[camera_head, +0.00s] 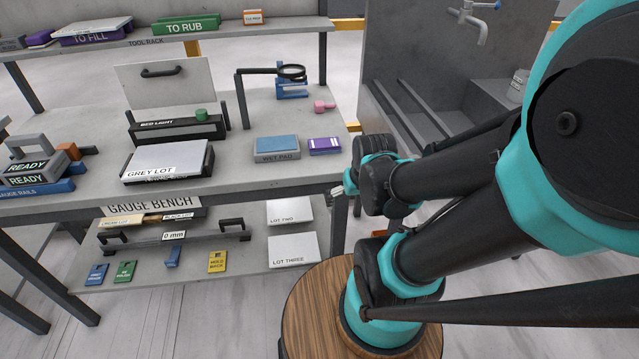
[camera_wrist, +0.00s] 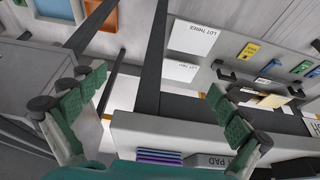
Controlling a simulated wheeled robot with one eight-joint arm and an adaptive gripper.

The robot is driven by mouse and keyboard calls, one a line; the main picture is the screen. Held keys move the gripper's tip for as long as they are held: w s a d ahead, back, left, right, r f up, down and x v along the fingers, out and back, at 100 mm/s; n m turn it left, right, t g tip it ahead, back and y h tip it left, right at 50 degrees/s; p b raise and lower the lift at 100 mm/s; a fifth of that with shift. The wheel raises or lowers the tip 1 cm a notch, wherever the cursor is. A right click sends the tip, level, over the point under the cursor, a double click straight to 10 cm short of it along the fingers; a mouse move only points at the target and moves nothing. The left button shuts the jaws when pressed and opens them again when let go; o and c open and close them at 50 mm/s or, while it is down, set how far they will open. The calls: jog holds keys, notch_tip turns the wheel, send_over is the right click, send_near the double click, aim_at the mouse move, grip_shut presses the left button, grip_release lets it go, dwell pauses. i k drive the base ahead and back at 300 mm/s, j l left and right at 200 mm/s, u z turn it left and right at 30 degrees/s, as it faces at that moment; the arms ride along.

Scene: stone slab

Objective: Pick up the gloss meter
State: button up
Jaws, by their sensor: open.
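I cannot make out which thing is the gloss meter; no label that I can read names one. My gripper (camera_wrist: 157,92) is open and empty in the wrist view, its two green-padded fingers wide apart. In the head view it is mostly hidden by my own arm, by the right end of the gauge bench (camera_head: 232,184). On that end lie the blue-topped wet pad (camera_head: 277,148), a purple labelled block (camera_head: 324,146) and a small pink item (camera_head: 324,107). In the wrist view the purple block (camera_wrist: 158,156) is at the bottom edge, below my fingers.
A grey lot slab (camera_head: 167,162) and ready blocks (camera_head: 33,170) stand further left. Lower shelf holds lot two (camera_head: 289,212), lot three (camera_head: 293,250) and small tags. A sink (camera_head: 470,108) stands right.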

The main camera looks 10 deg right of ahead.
aim_at(47, 166)
jog(key=u, duration=1.7)
